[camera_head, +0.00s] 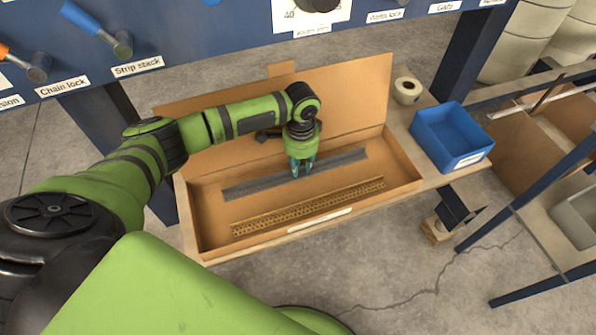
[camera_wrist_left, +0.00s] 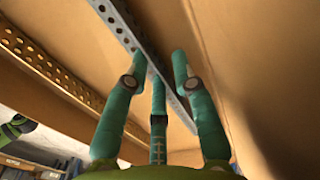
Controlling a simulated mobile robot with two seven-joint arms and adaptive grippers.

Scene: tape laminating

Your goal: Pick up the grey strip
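The grey strip (camera_head: 252,185) is a long perforated metal bar lying in the open cardboard box, behind a brass-coloured perforated strip (camera_head: 310,206). My left gripper (camera_head: 301,172) points down over the middle of the grey strip and hides part of it. In the left wrist view the teal fingers (camera_wrist_left: 158,64) are spread apart, with the grey strip (camera_wrist_left: 120,26) running diagonally past and between them. I cannot tell whether a finger touches it. The brass strip also shows at the left of the wrist view (camera_wrist_left: 45,70). My right gripper is not in view.
The box (camera_head: 195,215) has a raised back flap and low walls around the strips. A blue bin (camera_head: 440,135) and a tape roll (camera_head: 407,91) stand to its right. A blue panel with labelled handles (camera_head: 200,35) spans the back.

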